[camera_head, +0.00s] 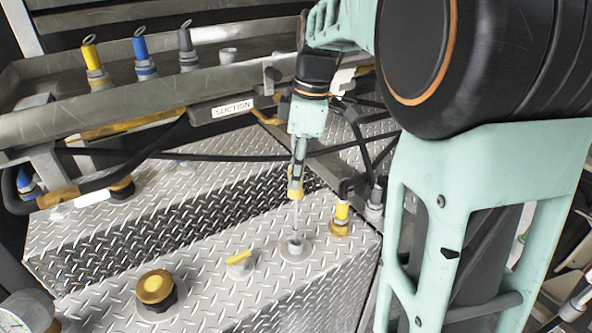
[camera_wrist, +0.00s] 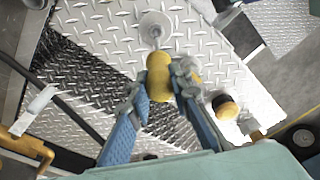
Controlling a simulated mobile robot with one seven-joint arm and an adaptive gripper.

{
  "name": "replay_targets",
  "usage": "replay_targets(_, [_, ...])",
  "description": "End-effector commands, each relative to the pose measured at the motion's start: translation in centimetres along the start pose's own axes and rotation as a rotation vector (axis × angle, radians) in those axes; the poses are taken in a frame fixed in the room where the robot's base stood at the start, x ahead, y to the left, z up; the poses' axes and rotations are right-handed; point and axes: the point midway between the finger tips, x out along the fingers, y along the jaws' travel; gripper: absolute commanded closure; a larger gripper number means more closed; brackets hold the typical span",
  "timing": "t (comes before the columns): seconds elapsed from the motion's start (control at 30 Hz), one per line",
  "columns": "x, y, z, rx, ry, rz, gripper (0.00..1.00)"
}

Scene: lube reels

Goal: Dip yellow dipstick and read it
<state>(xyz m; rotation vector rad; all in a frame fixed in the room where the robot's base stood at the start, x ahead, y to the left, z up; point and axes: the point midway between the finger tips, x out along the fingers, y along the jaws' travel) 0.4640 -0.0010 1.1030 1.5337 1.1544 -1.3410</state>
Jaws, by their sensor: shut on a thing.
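The yellow dipstick (camera_head: 296,190) is held upright over the tread-plate tank top. Its yellow grip also shows in the wrist view (camera_wrist: 159,76). My gripper (camera_head: 297,178) is shut on this grip from above; its blue fingers (camera_wrist: 168,88) lie on either side of it. The thin metal rod runs down to a round grey port (camera_head: 295,249), which also shows in the wrist view (camera_wrist: 156,25). The rod's lower end meets the port opening, but I cannot tell how deep it is. No reading on the rod can be made out.
A yellow tee-shaped cap (camera_head: 240,262) and a larger yellow-and-black cap (camera_head: 156,288) stand left of the port. A brass fitting with a yellow band (camera_head: 341,217) is close on its right. A metal tray (camera_head: 40,122) with yellow, blue and grey-topped holders and black hoses lies behind.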

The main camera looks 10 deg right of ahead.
Motion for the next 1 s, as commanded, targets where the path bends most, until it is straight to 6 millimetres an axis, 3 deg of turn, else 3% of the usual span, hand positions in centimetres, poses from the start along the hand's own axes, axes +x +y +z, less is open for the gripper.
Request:
replay_targets(0.33, [0.4,0.0,0.1,0.000,0.000,-0.001,1.00])
replay_targets(1.0, [5.1,0.0,0.7,0.000,0.000,-0.001,1.00])
